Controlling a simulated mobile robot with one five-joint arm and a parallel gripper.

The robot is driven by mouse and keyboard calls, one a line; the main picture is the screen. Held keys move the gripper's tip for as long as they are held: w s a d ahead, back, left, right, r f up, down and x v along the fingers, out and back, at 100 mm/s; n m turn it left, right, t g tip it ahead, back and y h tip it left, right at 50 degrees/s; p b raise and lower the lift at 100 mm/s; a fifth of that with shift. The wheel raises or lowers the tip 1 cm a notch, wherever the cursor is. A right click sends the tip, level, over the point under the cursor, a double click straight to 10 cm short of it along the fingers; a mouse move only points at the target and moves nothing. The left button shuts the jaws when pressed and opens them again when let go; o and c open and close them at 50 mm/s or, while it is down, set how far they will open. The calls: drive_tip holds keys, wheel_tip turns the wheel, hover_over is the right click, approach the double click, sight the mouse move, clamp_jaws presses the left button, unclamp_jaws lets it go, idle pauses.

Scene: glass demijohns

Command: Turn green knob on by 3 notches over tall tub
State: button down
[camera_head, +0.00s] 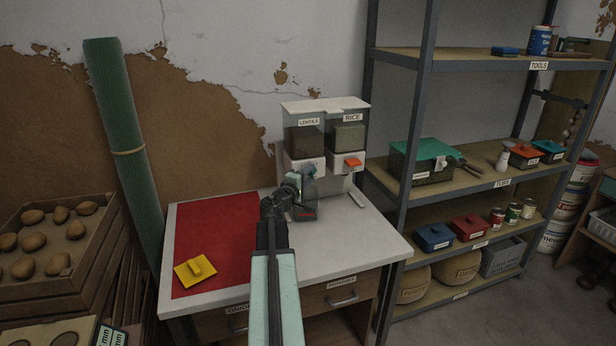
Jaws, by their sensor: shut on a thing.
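A two-bin dispenser (326,107) stands at the back of the white-topped table. Its left bin (304,138) is labelled LENTILS and its right bin (347,137) is labelled RICE. An orange knob (353,162) sits on the front under the rice bin. My gripper (308,172) is at the front of the dispenser under the lentils bin, shut on the green knob. The gripper hides nearly all of that knob, so its turn position cannot be read. I cannot make out a tall tub; the space below the lentils outlet is hidden behind my wrist.
The table's front right is clear. A metal shelf unit (402,150) stands close on the right. A green roll (125,140) and a potato crate (60,255) are left.

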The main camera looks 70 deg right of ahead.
sight(313, 173)
drive_tip(key=m+t+y+p, duration=0.2)
drive_tip(key=m+y+p, duration=0.1)
drive_tip(key=p, duration=0.3)
drive_tip(key=s+d+r+m+t+y+p, duration=0.1)
drive_tip(key=m+t+y+p, duration=0.2)
drive_tip(key=y+p, duration=0.1)
drive_tip(key=m+t+y+p, duration=0.2)
drive_tip(key=y+p, duration=0.1)
drive_tip(key=p, duration=0.4)
drive_tip(key=shift+s+d+r+m+y+p, duration=0.3)
drive_tip(key=shift+d+r+m+y+p, duration=0.05)
drive_tip(key=shift+m+y, duration=0.05)
drive_tip(key=t, duration=0.1)
drive_tip(key=m+t+y+b, duration=0.1)
drive_tip(key=t+y, duration=0.1)
drive_tip(key=shift+s+d+f+m+b, duration=0.15)
drive_tip(key=shift+s+f+m+b, duration=0.15)
drive_tip(key=shift+m+b, duration=0.1)
drive_tip(key=m+t+y+b, duration=0.1)
drive_tip(key=b, duration=0.1)
drive_tip(key=m+t+b, duration=0.1)
drive_tip(key=t+b, duration=0.1)
drive_tip(key=m+t+y+b, duration=0.1)
drive_tip(key=t+b, duration=0.1)
drive_tip(key=b, duration=0.1)
drive_tip(key=shift+s+d+f+y, duration=0.1)
drive_tip(key=shift+s+f+y, duration=0.1)
drive_tip(key=shift+f+y, duration=0.1)
drive_tip(key=shift+r+m, duration=0.1)
drive_tip(key=shift+m, duration=0.2)
